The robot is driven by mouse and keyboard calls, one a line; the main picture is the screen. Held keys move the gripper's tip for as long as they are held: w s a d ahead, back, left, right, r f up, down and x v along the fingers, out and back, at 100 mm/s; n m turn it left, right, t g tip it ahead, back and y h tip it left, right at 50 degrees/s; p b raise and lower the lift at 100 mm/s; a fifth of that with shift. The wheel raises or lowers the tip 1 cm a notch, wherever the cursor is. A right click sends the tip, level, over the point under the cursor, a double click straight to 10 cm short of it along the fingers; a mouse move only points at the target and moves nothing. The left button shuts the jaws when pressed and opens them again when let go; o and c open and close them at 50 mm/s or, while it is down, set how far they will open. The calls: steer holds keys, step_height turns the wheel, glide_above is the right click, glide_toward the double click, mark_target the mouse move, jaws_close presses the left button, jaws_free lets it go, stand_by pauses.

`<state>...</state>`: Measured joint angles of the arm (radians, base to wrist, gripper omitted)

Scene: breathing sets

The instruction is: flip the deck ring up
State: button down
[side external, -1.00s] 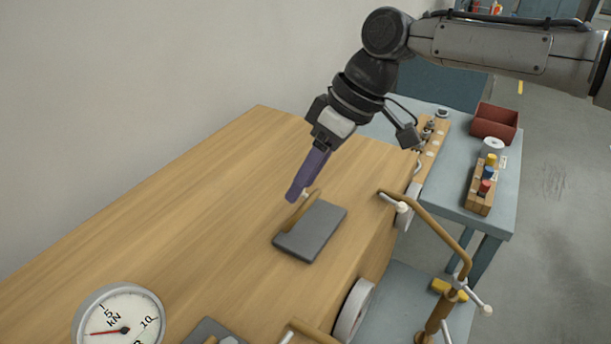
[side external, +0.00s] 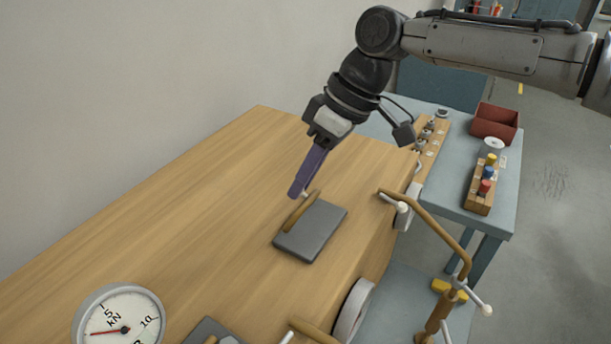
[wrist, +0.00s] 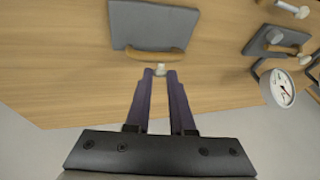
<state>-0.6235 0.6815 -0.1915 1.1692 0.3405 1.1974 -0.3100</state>
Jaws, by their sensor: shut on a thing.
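The deck ring (side external: 299,214) is a tan bar along the left edge of a dark grey plate (side external: 318,230) on the wooden deck. In the wrist view the ring (wrist: 155,54) lies along the near edge of its plate (wrist: 150,20). A small white tab (wrist: 160,70) sticks out from the ring. My gripper (side external: 298,193) has long purple fingers reaching down to the ring's edge. In the wrist view its fingertips (wrist: 161,73) stand either side of the white tab and are shut on it. The fingers partly hide the tab in the side view.
A round kN gauge (side external: 119,318) stands at the front left, beside another grey plate (side external: 209,332). A bent tan handle (side external: 435,223) with white ends rises beyond the deck's right edge. A blue-grey bench (side external: 465,160) holds a red bin (side external: 495,121). The deck behind the ring is bare.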

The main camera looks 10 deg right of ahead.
mark_target(316, 185)
steer(key=shift+w+a+r+g+h, duration=0.1)
steer(key=shift+w+a+g+h, duration=0.2)
steer(key=shift+a+g+h, duration=0.1)
stand_by(0.3)
steer(key=c, duration=0.8)
jaws_free()
steer(key=shift+d, duration=0.1)
steer(key=shift+o, duration=0.2)
steer(key=shift+v, duration=3.75)
